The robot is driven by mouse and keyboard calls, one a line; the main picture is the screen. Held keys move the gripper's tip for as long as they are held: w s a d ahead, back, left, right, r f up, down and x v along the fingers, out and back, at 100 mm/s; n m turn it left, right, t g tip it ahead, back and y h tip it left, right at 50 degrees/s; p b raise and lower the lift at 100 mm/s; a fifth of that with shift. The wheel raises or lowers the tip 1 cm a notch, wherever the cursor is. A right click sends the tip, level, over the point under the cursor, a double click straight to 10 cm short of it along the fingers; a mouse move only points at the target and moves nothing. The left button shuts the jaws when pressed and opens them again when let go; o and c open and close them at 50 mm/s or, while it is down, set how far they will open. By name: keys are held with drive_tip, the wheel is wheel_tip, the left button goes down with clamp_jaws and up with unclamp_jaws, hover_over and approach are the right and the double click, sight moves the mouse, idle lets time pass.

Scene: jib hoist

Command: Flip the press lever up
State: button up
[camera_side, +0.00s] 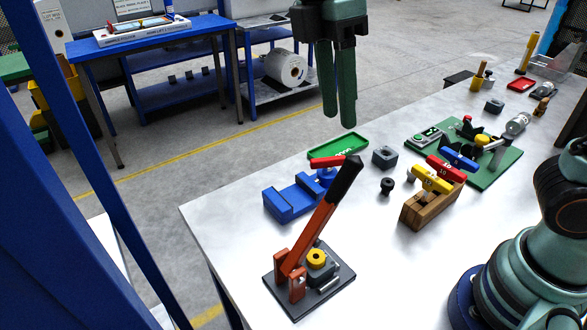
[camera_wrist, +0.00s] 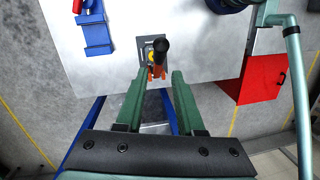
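The press lever (camera_side: 318,228) is an orange-red bar with a black grip (camera_side: 346,181), pivoted between red brackets on a dark base plate (camera_side: 334,288). It slants up to the right in the side view, over a yellow ring on a grey block. In the wrist view the black grip (camera_wrist: 162,48) shows nearly end-on, just beyond my fingertips. My gripper (camera_side: 339,118) hangs above the lever with fingers pointing down, apart from it in the side view. In the wrist view my gripper (camera_wrist: 158,75) has its two green fingers spread with nothing held between them.
A blue vise (camera_side: 295,197) with a red handle stands behind the press. A red cabinet (camera_wrist: 258,78) shows in the wrist view. The table's front-left corner is clear.

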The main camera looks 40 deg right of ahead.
drive_tip(key=shift+d+m, duration=0.2)
drive_tip(key=shift+m, duration=0.2)
clamp_jaws()
drive_tip(key=s+d+m+t+y, duration=0.1)
drive_tip(key=d+m, duration=0.4)
drive_tip(key=m, duration=1.1)
drive_tip(key=d+m+t, duration=0.2)
drive_tip(key=d+m, duration=0.3)
drive_tip(key=m, duration=1)
drive_tip(key=a+f, duration=0.5)
drive_tip(key=f, duration=0.3)
drive_tip(key=shift+s+f, duration=0.2)
drive_tip(key=shift+f, duration=0.1)
